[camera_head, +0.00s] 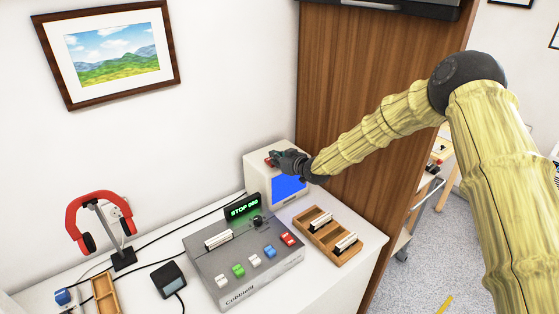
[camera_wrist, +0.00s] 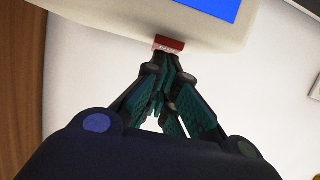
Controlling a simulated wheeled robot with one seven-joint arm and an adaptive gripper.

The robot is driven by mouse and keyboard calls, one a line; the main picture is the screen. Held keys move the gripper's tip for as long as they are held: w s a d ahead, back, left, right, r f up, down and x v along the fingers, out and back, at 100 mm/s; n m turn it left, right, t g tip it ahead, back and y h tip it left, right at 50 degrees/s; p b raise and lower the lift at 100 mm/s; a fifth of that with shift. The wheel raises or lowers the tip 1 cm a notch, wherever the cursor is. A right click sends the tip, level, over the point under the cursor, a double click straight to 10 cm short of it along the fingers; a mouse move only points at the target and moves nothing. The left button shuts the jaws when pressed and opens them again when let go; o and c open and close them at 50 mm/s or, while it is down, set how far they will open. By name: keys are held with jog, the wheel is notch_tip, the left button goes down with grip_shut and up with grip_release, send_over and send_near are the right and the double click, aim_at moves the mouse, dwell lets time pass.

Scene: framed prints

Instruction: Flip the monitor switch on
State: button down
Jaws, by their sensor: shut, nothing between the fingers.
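The monitor (camera_head: 258,168) is a small pale box with a lit blue screen (camera_head: 289,191), standing at the back of the white desk. In the wrist view the monitor casing (camera_wrist: 120,22) fills the top, with part of its blue screen (camera_wrist: 205,6). A red switch (camera_wrist: 169,44) with small light markings sits at the casing's edge. In the head view my gripper hides part of the monitor.
A grey console (camera_head: 235,262) with coloured buttons and a green "STOP" display (camera_head: 243,207) stands in front of the monitor. A wooden tray (camera_head: 318,241) lies to its right. A red headset (camera_head: 86,216) stands at left. A wooden panel (camera_head: 340,70) rises close behind my arm.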

jog(key=shift+r, duration=0.1)
jog(key=shift+r, duration=0.7)
jog(key=shift+r, duration=0.2)
jog(key=r, duration=0.1)
jog(key=r+p, duration=0.1)
jog(key=r, duration=0.1)
jog(key=shift+s+d+r, duration=0.15)
jog(key=shift+d+r, duration=0.05)
jog(key=f+b+v, duration=0.2)
jog(key=b+v, duration=0.2)
jog(key=v, duration=0.6)
jog(key=shift+s+d, duration=0.2)
jog(key=shift+s, duration=0.05)
